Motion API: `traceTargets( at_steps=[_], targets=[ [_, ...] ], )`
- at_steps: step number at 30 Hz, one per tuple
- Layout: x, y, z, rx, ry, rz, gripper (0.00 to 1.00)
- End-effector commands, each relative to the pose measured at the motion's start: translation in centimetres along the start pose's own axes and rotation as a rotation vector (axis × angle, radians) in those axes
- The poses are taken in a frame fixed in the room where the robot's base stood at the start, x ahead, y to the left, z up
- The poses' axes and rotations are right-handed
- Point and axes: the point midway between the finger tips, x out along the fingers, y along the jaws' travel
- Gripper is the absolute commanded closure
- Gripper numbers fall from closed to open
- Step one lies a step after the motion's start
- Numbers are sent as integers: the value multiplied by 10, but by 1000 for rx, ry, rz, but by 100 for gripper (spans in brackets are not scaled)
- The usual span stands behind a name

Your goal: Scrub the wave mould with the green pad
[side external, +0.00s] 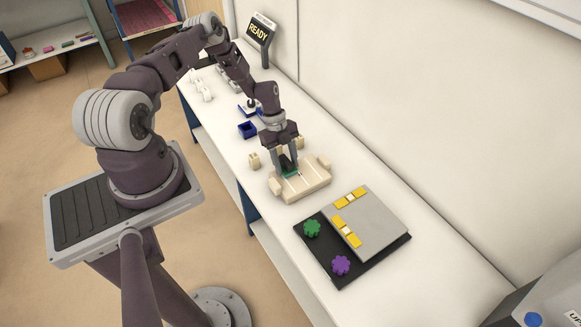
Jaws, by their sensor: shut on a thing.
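The cream wave mould (310,183) lies on the white bench, with raised blocks at its ends. My gripper (288,168) points down over the left part of the mould. The fingers hide most of the pad.
A "READY" display (259,31) is at the far end.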

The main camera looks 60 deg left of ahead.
Motion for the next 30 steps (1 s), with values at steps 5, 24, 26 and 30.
traceTargets(
  at_steps=[5,24,26,30],
  targets=[
    [-22,0,-5,2,-3,-2,93],
    [-72,0,-27,1,-2,-1,93],
    [-75,0,-28,1,-1,-1,93],
    [-78,0,-30,1,-1,0,93]
  ],
)
